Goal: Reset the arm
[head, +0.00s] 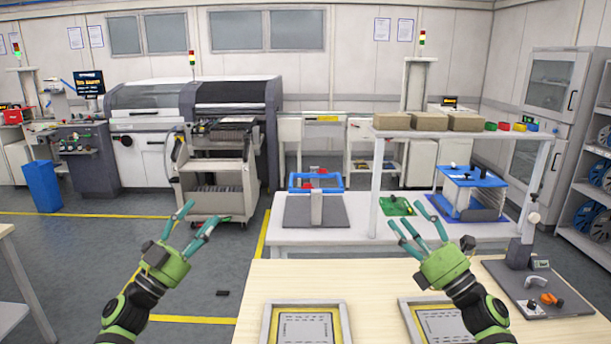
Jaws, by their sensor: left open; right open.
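My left gripper (199,224) is green with teal fingers. It is open and empty, raised in front of the floor to the left of the wooden table (255,299). My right gripper (416,222) is of the same kind. It is open and empty, raised above the right part of the wooden table, and its arm partly covers the right framed panel (437,324). Neither gripper touches any object that I can see.
A left framed panel (301,326) lies on the wooden table. A dark board (528,290) with small parts and a stand is at the right. Behind is a white bench (340,240) with a blue-framed fixture (328,182) and a shelf. A feeder trolley (215,190) stands back left. Floor at left is mostly clear.

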